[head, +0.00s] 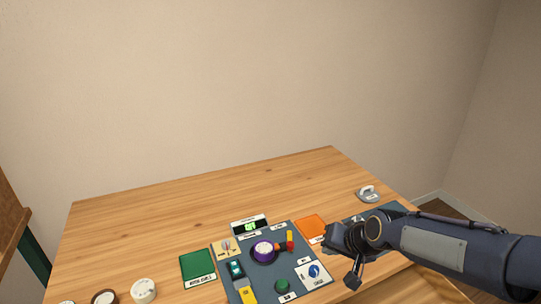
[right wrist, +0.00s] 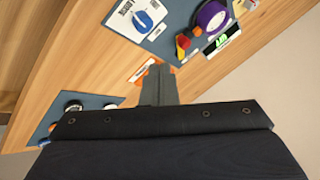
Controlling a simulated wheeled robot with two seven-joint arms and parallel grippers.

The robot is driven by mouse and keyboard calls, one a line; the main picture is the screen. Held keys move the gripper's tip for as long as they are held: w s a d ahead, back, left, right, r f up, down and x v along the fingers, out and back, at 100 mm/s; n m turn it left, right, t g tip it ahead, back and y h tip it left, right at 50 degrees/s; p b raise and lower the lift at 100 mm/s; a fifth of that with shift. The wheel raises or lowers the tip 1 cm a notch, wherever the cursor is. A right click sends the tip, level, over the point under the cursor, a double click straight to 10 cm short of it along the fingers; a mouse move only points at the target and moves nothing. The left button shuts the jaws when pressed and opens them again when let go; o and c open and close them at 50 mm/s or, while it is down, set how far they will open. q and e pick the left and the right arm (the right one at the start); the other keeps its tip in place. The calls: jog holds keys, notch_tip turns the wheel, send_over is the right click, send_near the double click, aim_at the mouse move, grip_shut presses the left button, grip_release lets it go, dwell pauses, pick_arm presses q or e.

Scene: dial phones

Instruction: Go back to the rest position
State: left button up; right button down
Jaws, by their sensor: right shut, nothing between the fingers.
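My right gripper (head: 335,237) is shut and empty. In the head view its arm comes in from the right, and the gripper hangs over the right side of the table beside the orange pad (head: 311,227). In the right wrist view the shut fingers (right wrist: 159,85) point toward the control panel, and the orange pad is mostly hidden behind them. The dark panel (head: 271,284) carries a purple dial (head: 263,251), which also shows in the right wrist view (right wrist: 212,17). My left gripper is not in view.
A small display (head: 249,226) stands behind the dial. A green pad (head: 198,268) lies left of the panel. A blue knob (head: 314,270) sits at the panel's right. A grey object (head: 368,193) is near the table's right edge. White round items (head: 143,290) lie front left. The back of the table is clear.

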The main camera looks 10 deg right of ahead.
jog(key=s+r+n+p, duration=0.1)
jog(key=s+r, duration=0.1)
jog(key=s, duration=0.9)
jog(key=s+r+n+g+y+p, duration=0.1)
jog(key=s+r+p, duration=0.1)
jog(key=s, duration=1)
jog(key=shift+s+a+r+n, duration=0.2)
jog(key=shift+a+r+n, duration=0.2)
jog(key=shift+r, duration=0.1)
jog(key=shift+s+d, duration=0.1)
jog(key=shift+d, duration=0.05)
